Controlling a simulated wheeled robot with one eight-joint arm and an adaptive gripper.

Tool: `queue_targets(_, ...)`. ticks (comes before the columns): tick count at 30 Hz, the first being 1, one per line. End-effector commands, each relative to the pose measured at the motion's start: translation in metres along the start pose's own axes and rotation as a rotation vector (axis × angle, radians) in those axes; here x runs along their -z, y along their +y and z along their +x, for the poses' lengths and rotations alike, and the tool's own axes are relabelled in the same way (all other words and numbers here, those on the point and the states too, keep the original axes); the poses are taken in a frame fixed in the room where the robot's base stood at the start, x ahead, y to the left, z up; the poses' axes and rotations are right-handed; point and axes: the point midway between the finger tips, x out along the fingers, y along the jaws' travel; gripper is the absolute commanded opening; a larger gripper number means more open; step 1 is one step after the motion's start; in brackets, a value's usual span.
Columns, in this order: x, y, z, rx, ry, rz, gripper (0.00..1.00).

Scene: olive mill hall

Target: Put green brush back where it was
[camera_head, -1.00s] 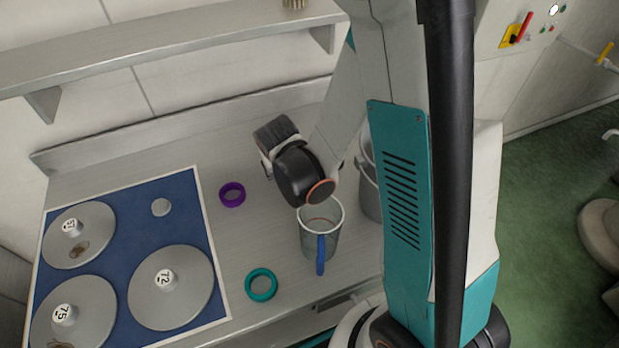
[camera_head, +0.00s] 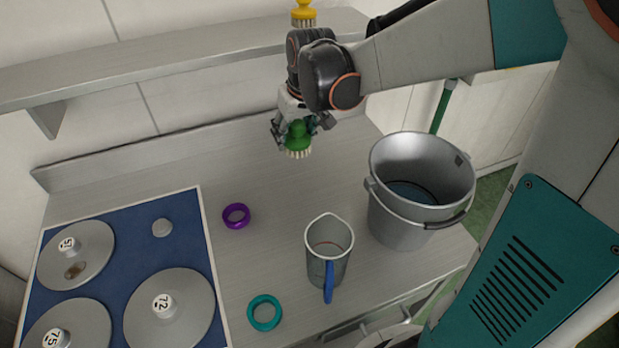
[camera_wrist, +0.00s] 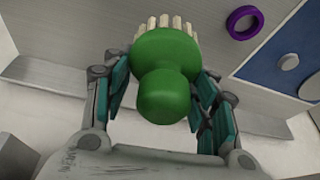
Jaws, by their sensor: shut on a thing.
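The green brush (camera_head: 297,136) has a rounded green body and pale bristles. My gripper (camera_head: 297,124) is shut on it and holds it in the air above the steel counter, bristles pointing down. In the wrist view the green brush (camera_wrist: 163,80) sits between the two teal-padded fingers of my gripper (camera_wrist: 160,105), knob toward the camera. A yellow brush (camera_head: 303,14) stands on the wall shelf (camera_head: 180,52) at the top, partly cut off by the picture edge. My wrist covers part of the shelf's right end.
A steel bucket (camera_head: 400,225) stands at the right of the counter (camera_head: 190,165). A metal jug (camera_head: 328,265) with a blue handle stands in front. A purple ring (camera_head: 236,216), a teal ring (camera_head: 264,312) and a blue board (camera_head: 185,222) with numbered discs lie to the left.

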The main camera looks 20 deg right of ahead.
Motion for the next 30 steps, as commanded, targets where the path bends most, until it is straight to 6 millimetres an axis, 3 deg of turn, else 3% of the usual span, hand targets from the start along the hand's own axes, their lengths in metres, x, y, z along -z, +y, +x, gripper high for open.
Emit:
queue_targets(4, -0.008, 0.0, 0.019, 0.004, -0.001, -0.002, 0.31)
queue_targets(18, -0.043, 0.002, 0.126, 0.003, -0.001, -0.001, 0.31)
queue_targets(30, -0.054, 0.003, 0.159, 0.003, -0.001, -0.001, 0.31)
